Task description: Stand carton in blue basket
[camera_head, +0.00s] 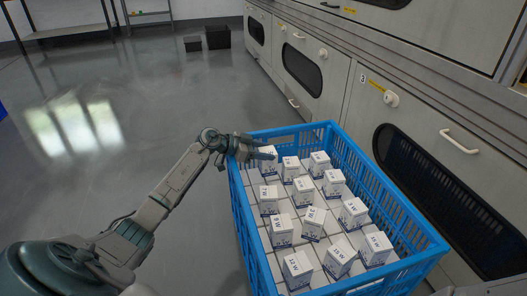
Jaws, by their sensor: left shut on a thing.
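The blue basket (417,216) stands at the center right and holds several white cartons standing in rows, with printed wattage labels such as 12 W and 15 W. My left gripper (268,153) reaches over the basket's far left corner. It is shut on a white carton (268,163), which is upright at the far left of the rows. The gripper covers part of this carton's top. I cannot tell whether its base touches the layer below. My right gripper is not in view.
Grey cabinets with dark oval windows and handles (460,142) run along the right, close beside the basket. Two dark boxes (218,38) sit on the floor at the back. A metal shelf (66,31) stands at the far left. The grey floor on the left is clear.

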